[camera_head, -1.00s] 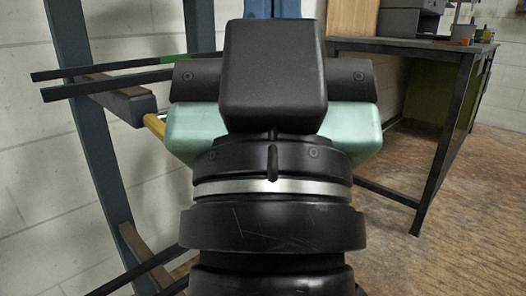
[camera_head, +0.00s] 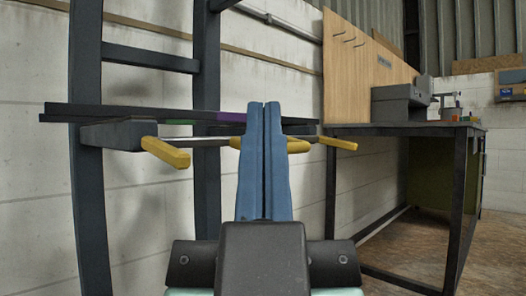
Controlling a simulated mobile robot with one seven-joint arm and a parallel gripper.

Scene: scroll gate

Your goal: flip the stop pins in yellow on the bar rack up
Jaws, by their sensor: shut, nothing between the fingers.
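The bar rack is a dark blue-grey steel frame (camera_head: 88,180) with arms holding dark bars (camera_head: 140,114). A yellow stop pin (camera_head: 166,152) sits at the end of the left arm, sticking out toward me and slightly down to the right. Another yellow piece (camera_head: 298,145) shows on both sides of my fingers, its middle hidden by them. A third yellow stop pin (camera_head: 338,143) sticks out at the right, tilted slightly down. My gripper (camera_head: 264,105) has blue fingers, shut and empty, pointing up in front of the middle yellow piece. I cannot tell whether they touch.
A dark workbench (camera_head: 400,130) with a grey machine (camera_head: 400,102) and small items stands at the right. A wooden board (camera_head: 355,65) with hooks is behind it. The block wall is behind the rack. Brown floor is open at lower right.

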